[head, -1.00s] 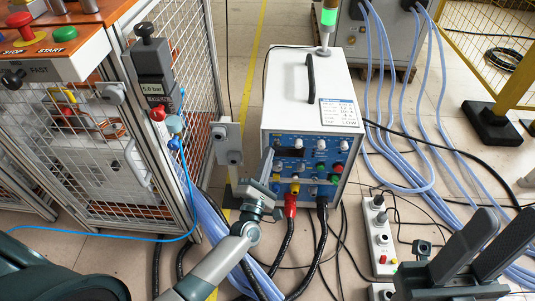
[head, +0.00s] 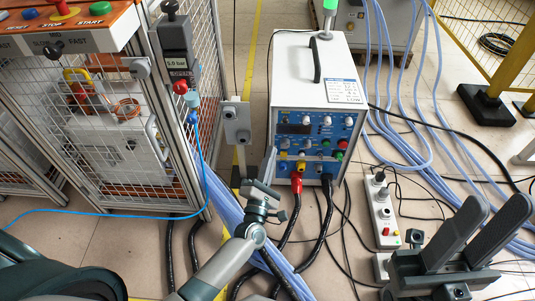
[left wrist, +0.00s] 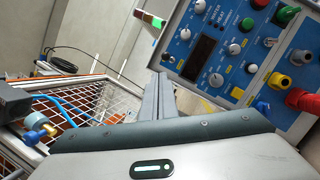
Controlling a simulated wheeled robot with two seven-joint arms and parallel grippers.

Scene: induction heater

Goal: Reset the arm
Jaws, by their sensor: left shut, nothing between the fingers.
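My left arm reaches up from the bottom of the head view, and my left gripper (head: 270,166) is shut and empty just in front of the blue panel of the white induction heater (head: 312,80). In the left wrist view its fingers (left wrist: 164,95) lie together, with the heater's blue panel (left wrist: 205,60) of knobs and coloured sockets to their right. I cannot tell whether the fingertips touch the panel. My right gripper (head: 480,232) is at the lower right of the head view, its two dark fingers apart and empty.
A mesh cage with an orange control top (head: 70,28) stands at the left. A grey switch box (head: 236,122) stands between cage and heater. A power strip (head: 383,215) and many blue and black cables cover the floor. A yellow barrier (head: 498,62) is at the upper right.

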